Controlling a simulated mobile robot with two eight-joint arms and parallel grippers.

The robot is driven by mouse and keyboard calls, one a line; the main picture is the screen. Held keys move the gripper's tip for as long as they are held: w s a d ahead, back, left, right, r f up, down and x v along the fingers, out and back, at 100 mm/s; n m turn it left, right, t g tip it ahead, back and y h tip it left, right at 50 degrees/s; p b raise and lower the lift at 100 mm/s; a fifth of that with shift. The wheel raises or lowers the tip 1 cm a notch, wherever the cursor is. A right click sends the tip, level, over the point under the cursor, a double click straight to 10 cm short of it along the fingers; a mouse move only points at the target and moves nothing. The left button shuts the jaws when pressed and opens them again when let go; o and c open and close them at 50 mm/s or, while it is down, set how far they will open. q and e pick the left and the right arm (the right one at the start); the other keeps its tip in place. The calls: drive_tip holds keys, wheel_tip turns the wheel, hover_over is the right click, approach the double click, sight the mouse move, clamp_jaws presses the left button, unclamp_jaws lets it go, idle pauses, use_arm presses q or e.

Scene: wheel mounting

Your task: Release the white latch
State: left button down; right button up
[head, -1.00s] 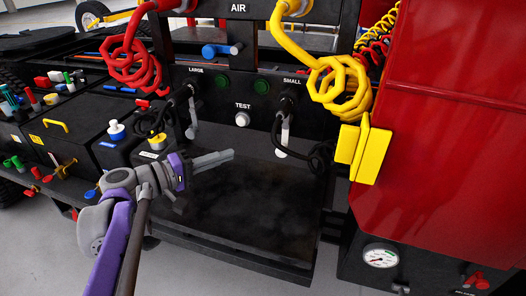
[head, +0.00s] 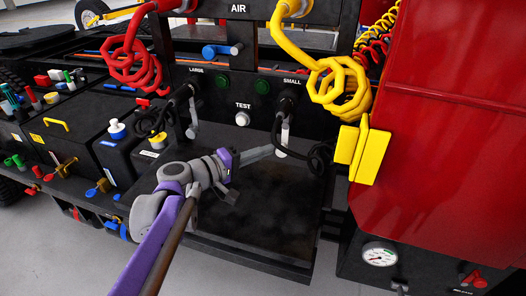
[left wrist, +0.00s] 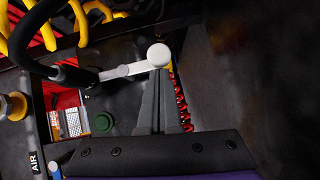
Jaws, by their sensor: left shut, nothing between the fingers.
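A white latch (head: 285,138) hangs down from a black connector below the SMALL label on the dark panel. A second white latch (head: 192,122) hangs below the LARGE label. My left gripper (head: 271,150) is shut and empty, its tips at the lower end of the SMALL-side latch. In the left wrist view, the latch (left wrist: 128,70) ends in a round knob (left wrist: 158,54), and my fingertips (left wrist: 160,73) are right at the knob. I cannot tell whether they touch it. My right gripper is not in view.
A yellow block (head: 362,150) and a red body panel (head: 450,130) stand to the right. A black cable (head: 316,158) hangs beside the latch. A black shelf (head: 265,205) lies below. A yellow coiled hose (head: 340,90) hangs above.

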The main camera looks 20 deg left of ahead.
sight(280, 154)
use_arm(q)
drive_tip(key=shift+d+f+n+t+h, duration=0.3)
drive_tip(key=shift+d+n, duration=0.1)
drive_tip(key=shift+n, duration=0.2)
idle(0.5)
drive_tip(key=shift+d+f+b, duration=0.15)
drive_tip(key=shift+d+b, duration=0.05)
drive_tip(key=shift+b, duration=0.2)
drive_tip(key=shift+d+f+n+t+h, duration=0.2)
drive_tip(key=shift+d+n+t+h, duration=0.5)
drive_tip(key=shift+n, duration=0.6)
drive_tip(key=shift+s+d, duration=0.1)
drive_tip(key=shift+d, duration=0.85)
drive_tip(key=d+p, duration=0.1)
drive_tip(key=d+r+n+t+p, duration=0.1)
drive_tip(key=d, duration=0.1)
drive_tip(key=shift+d+r+n, duration=0.1)
drive_tip(key=shift+d+n, duration=0.2)
drive_tip(key=shift+d+r, duration=0.1)
drive_tip(key=shift+d, duration=0.1)
